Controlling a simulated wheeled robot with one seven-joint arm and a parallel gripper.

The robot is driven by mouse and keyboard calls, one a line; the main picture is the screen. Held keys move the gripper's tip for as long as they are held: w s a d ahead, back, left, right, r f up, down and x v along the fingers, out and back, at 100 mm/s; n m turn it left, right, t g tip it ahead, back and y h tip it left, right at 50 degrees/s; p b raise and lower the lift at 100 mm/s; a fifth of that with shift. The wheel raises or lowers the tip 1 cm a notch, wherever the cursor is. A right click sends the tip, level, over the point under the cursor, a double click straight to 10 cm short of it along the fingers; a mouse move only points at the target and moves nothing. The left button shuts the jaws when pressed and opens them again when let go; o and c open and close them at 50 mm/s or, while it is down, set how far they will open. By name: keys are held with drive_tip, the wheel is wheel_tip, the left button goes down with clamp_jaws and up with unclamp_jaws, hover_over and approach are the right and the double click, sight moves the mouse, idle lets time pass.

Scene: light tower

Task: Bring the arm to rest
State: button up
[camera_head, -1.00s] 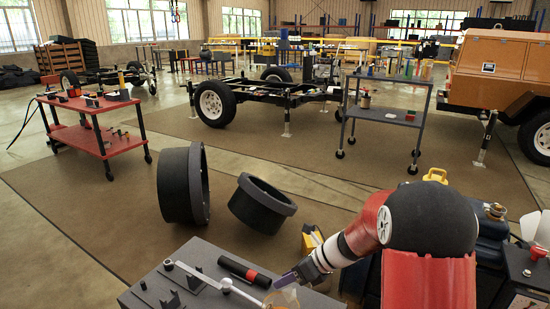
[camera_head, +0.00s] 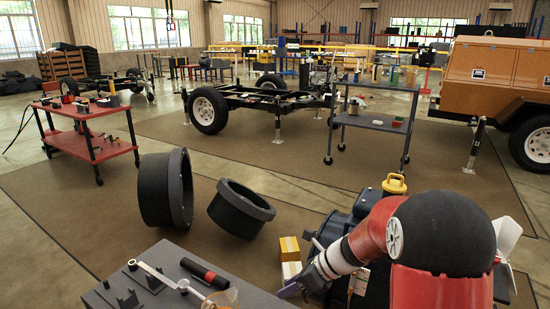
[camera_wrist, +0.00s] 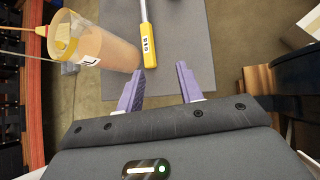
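My red and black arm reaches in from the lower right of the head view, with its white-ringed wrist pointing down-left. My gripper (camera_head: 290,290) is at the right edge of the dark grey bench (camera_head: 232,279). In the wrist view its two purple fingers (camera_wrist: 161,70) are spread apart with nothing between them. A tan container with a yellow top (camera_wrist: 92,42) is left of the fingers there. A yellow-handled tool (camera_wrist: 147,40) lies beyond the fingertips on a grey surface (camera_wrist: 184,40). Parts of the hand are hidden in the head view.
A black and red cylinder (camera_head: 204,273) and a pale wrench-like tool (camera_head: 160,276) lie on the bench. Small boxes (camera_head: 290,247) and blue machinery (camera_head: 334,228) are near my arm. Two black rings (camera_head: 165,188) (camera_head: 240,210) stand behind the bench. A red cart (camera_head: 88,152) is at left.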

drive_tip(key=s+d+r+n+t+h, duration=0.1)
drive_tip(key=s+d+r+n+h, duration=0.2)
drive_tip(key=s+n, duration=0.4)
drive_tip(key=s+d+r+n+t+h, duration=0.1)
drive_tip(key=s+d+r+n+h, duration=0.2)
drive_tip(key=s+r+n, duration=0.3)
drive_tip(key=s+d+r+n+t+h, duration=0.2)
drive_tip(key=s+d+r+n+h, duration=0.1)
drive_tip(key=s+n, duration=0.7)
wheel_tip(320, 180, up, 2)
drive_tip(key=shift+d+r+n, duration=0.2)
drive_tip(key=shift+d+n, duration=0.1)
drive_tip(key=shift+d, duration=0.6)
drive_tip(key=shift+s+d+n, duration=0.3)
drive_tip(key=shift+s+n, duration=0.05)
drive_tip(key=shift+n, duration=0.05)
drive_tip(key=shift+c, duration=1.2)
